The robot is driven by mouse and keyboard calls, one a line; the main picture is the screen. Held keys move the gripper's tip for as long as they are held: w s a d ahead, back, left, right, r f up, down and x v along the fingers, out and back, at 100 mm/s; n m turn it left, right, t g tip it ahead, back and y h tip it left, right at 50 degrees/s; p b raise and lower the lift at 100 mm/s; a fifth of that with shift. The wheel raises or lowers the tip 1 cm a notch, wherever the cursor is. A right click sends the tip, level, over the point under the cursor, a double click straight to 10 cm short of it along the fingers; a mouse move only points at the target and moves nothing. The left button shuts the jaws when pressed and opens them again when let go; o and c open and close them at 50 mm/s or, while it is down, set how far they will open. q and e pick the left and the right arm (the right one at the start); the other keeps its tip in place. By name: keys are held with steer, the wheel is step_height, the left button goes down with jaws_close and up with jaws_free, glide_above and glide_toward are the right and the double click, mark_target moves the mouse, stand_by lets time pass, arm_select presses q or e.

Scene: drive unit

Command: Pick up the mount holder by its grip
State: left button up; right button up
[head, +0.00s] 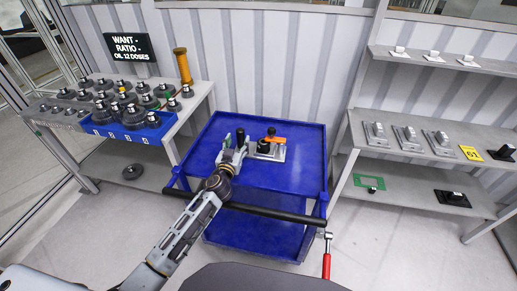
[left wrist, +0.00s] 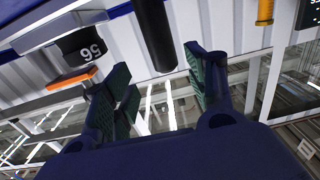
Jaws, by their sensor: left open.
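The mount holder (head: 272,154) sits on the blue cart's top, a grey plate with a dark round part and an orange piece. A black upright post, seemingly its grip (head: 240,138), stands at its left side. My left gripper (head: 233,154) is open beside the holder's left end. In the left wrist view, the black grip (left wrist: 155,35) shows between the left gripper's two green-padded fingers (left wrist: 160,75), with visible gaps on both sides. My right gripper is not in view.
The blue cart (head: 300,180) has raised edges and a dark front handle bar (head: 275,213). A red-handled tool (head: 327,262) hangs at its right corner. A left table holds a blue tray (head: 130,131) of dark parts. Shelves (head: 400,150) stand right. The cart's right side is clear.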

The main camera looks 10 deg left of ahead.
mark_target(239, 134)
arm_select(q)
steer(key=shift+w+r, duration=0.15)
steer(key=shift+w, duration=0.1)
steer(key=shift+w+a+r, duration=0.1)
steer(key=shift+w+a, duration=0.05)
steer(key=shift+w, duration=0.3)
steer(key=shift+w+p, duration=0.35)
steer(key=shift+p, duration=0.05)
steer(key=shift+w+a+r, duration=0.2)
steer(key=shift+w, duration=0.75)
steer(key=shift+w+f, duration=0.1)
steer(key=shift+w, duration=0.55)
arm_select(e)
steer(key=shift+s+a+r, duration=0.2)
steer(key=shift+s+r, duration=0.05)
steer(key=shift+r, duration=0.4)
